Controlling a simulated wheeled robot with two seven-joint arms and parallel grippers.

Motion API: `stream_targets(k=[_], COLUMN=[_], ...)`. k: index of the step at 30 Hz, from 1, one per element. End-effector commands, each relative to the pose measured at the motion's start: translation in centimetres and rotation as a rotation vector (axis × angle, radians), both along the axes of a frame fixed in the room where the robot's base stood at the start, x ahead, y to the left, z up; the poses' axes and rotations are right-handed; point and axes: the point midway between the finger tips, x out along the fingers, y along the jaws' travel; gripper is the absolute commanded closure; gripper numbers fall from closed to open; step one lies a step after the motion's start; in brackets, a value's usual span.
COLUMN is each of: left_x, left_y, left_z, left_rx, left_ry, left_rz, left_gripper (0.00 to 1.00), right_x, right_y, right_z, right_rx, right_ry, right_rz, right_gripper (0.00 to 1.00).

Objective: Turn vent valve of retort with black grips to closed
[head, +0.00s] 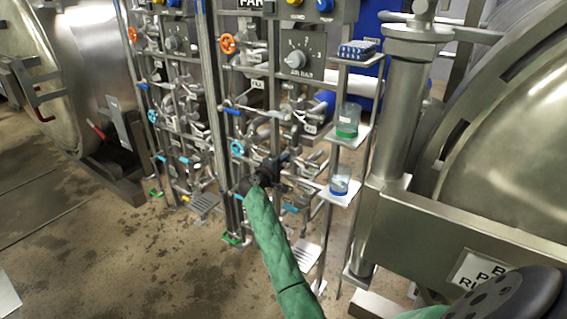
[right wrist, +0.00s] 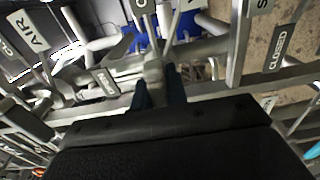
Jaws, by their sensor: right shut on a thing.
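My right gripper (head: 272,170), at the end of a green-sleeved arm, is low at the middle pipe rack (head: 240,120). In the right wrist view its dark fingers (right wrist: 159,88) are shut around a grey metal valve part (right wrist: 153,70). I cannot read a vent label on that part. A tag reading CLOSED (right wrist: 279,48) is at the right of that view, apart from the fingers. Another small tag (right wrist: 105,82) is left of the fingers. In the head view the arm and gripper hide the held part. My left gripper is not in view.
A control panel with a dial (head: 298,57) is above the rack. A post with small shelves (head: 340,195) holding jars stands right of my gripper. A large retort (head: 510,130) is at the right; another (head: 75,60) with a red grip is at the left.

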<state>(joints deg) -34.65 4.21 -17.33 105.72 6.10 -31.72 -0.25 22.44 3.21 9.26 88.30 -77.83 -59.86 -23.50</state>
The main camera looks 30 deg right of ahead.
Motion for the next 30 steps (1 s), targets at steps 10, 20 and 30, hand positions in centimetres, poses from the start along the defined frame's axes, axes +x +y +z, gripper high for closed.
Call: stream_targets(k=[10, 20, 30], left_x=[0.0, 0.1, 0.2], left_y=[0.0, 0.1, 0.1], left_z=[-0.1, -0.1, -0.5], left_rx=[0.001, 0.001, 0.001], left_ry=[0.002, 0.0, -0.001], left_rz=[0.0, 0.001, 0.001], left_gripper=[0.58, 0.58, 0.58], right_x=[-0.1, -0.2, -2.1], right_y=[0.0, 0.6, 5.1], right_z=[-0.2, -0.2, -0.2], right_rx=[0.001, 0.001, 0.003], right_ry=[0.002, 0.002, 0.001], right_rz=[-0.001, 0.001, 0.001], right_gripper=[0.64, 0.64, 0.64])
